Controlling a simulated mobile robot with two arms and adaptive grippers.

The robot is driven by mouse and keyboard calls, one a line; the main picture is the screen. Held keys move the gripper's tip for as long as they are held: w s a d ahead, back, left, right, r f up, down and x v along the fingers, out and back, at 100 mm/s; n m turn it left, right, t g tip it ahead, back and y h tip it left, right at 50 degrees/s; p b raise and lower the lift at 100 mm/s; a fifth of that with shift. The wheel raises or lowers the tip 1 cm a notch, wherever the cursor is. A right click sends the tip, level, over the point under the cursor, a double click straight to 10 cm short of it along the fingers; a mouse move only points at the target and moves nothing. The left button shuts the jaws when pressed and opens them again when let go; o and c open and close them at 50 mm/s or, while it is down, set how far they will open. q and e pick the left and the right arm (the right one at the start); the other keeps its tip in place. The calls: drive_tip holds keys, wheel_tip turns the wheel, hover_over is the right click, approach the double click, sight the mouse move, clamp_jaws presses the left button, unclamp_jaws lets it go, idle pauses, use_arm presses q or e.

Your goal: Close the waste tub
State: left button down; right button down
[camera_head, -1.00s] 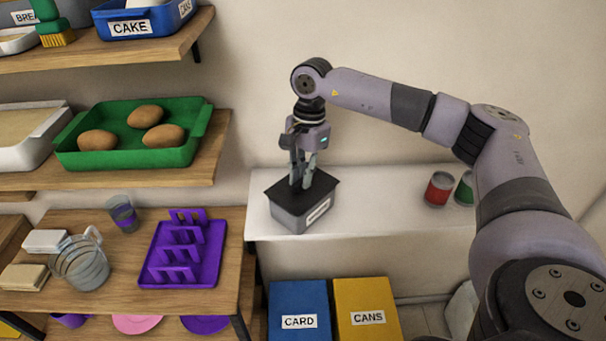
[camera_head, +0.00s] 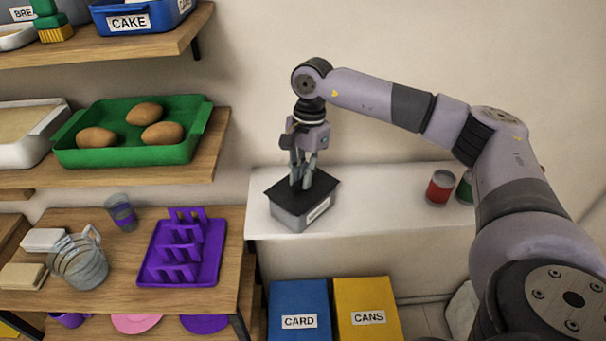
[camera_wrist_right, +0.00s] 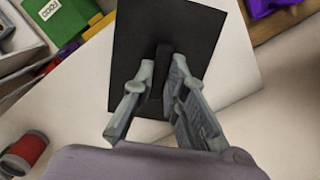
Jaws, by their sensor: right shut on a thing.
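The waste tub (camera_head: 303,219) is a small grey box with a white label, standing on the white counter. Its black lid (camera_head: 322,184) lies over the top of the tub, and in the right wrist view the lid (camera_wrist_right: 209,45) fills the upper middle. My right gripper (camera_head: 301,185) points down at the middle of the lid. In the right wrist view its fingers (camera_wrist_right: 160,88) are shut on the lid's dark handle. The lid looks slightly turned against the tub; whether it is fully seated I cannot tell. My left gripper is not in view.
Red (camera_head: 440,188) and green (camera_head: 464,190) cans stand on the white counter (camera_head: 385,212) to the right. Blue CARD (camera_head: 299,300) and yellow CANS (camera_head: 366,300) bins stand below. A wooden table with a purple rack (camera_head: 183,250) and glass jug (camera_head: 78,262) is at left.

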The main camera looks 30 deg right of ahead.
drive_tip(key=shift+f, duration=0.1)
idle(0.5)
drive_tip(key=c, duration=1.5)
unclamp_jaws()
drive_tip(key=shift+c, duration=0.2)
drive_tip(key=shift+o, duration=0.4)
drive_tip(key=o, duration=0.4)
drive_tip(key=shift+r+p, duration=1.9)
drive_tip(key=shift+r, duration=1.65)
